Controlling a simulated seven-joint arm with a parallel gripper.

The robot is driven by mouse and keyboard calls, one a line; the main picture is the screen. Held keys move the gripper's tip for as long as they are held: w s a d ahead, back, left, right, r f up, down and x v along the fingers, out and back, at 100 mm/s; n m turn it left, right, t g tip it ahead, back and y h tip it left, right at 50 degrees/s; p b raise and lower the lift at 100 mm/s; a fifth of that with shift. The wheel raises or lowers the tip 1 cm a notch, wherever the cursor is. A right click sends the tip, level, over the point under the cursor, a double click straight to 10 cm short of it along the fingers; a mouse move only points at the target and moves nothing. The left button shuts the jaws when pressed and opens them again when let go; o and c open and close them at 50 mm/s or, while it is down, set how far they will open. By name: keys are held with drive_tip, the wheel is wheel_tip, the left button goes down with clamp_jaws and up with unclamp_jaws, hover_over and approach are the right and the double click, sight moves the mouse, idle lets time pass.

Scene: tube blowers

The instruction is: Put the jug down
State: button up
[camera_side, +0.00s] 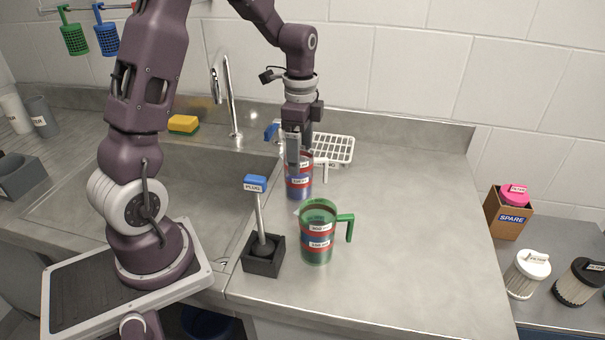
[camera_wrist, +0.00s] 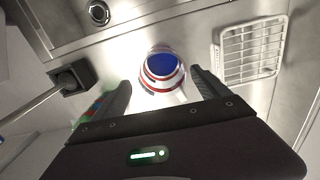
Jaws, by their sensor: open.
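A clear jug with red and blue bands (camera_side: 299,182) stands upright on the counter, partly hidden behind my gripper (camera_side: 294,160). In the wrist view this jug (camera_wrist: 162,68) shows from above with a blue inside. My gripper (camera_wrist: 160,80) is open there, one finger on each side of the jug. A second jug with a green rim and handle (camera_side: 318,240) stands upright on the counter, nearer the side camera. A green edge of it shows by the left finger in the wrist view (camera_wrist: 92,110).
A black holder (camera_side: 264,264) with a blue-topped plug (camera_side: 255,184) stands left of the green jug. A white rack (camera_side: 333,148) is behind the banded jug. The sink (camera_side: 200,180) is on the left. The counter on the right is clear.

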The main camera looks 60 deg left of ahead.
drive_tip(key=f, duration=0.4)
drive_tip(key=shift+w+a+f, duration=0.1)
drive_tip(key=shift+w+f, duration=0.15)
drive_tip(key=shift+f, duration=0.1)
drive_tip(key=c, duration=1.8)
wheel_tip(320, 180, up, 9)
drive_tip(key=shift+c, duration=0.2)
drive_tip(key=w+d+r+m, duration=0.1)
drive_tip(key=w+d+m, duration=0.5)
drive_tip(key=d+m, duration=0.6)
drive_tip(key=shift+m, duration=0.5)
drive_tip(key=f, duration=0.9)
drive_tip(key=shift+s+d+f, duration=0.2)
drive_tip(key=shift+d+f, duration=0.05)
drive_tip(key=shift+f, duration=0.1)
